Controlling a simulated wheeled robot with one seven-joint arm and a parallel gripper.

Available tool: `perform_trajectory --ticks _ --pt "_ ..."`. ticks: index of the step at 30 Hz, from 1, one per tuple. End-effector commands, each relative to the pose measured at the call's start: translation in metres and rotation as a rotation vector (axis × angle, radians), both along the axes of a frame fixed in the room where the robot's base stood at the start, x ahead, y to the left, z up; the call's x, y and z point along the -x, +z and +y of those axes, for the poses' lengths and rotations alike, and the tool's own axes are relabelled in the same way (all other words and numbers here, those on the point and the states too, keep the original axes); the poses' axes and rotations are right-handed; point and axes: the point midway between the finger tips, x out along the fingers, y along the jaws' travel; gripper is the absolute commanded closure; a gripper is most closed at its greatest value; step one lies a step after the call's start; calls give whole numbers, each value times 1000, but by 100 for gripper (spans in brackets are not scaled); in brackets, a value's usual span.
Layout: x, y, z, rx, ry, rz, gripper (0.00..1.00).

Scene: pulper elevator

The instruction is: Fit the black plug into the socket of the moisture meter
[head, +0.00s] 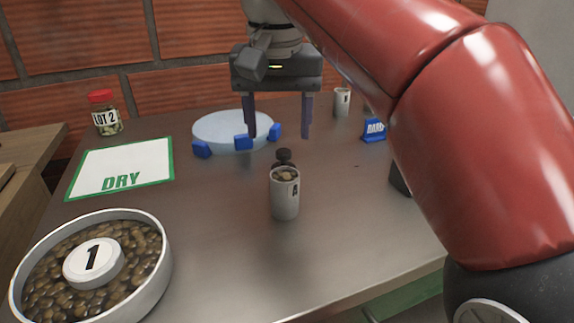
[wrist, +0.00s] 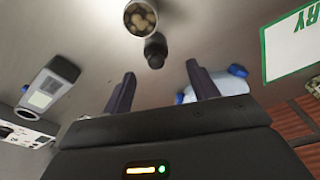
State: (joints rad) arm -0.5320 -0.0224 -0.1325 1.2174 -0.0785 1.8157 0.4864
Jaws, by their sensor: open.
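A small black knobbed piece (head: 284,157), which looks like the plug, stands on the table just behind the white cup marked A. It also shows in the wrist view (wrist: 155,50), beside the cup. My gripper (head: 278,135) is open and empty above the table, pointing down, slightly behind the black piece. In the wrist view its two fingers (wrist: 160,76) are spread, with the black piece beyond their tips. A grey device with a pale screen and dark end (wrist: 50,88), probably the moisture meter, is at the left of the wrist view. I cannot make out its socket. My arm covers that area in the head view.
Cup A (head: 286,200) holds beans and stands close to the black piece. A pale round dish (head: 215,124) with blue blocks is behind. A DRY mat (head: 125,162), a red-lidded jar (head: 106,120) and a bean tray (head: 160,270) are left. A blue sign (head: 374,132) stands right.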

Motion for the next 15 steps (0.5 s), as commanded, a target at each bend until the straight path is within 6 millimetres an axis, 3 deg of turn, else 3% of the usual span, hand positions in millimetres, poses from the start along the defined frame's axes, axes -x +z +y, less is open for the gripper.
perform_trajectory --ticks 15 --pt "-8 -59 -7 0 2 0 41"
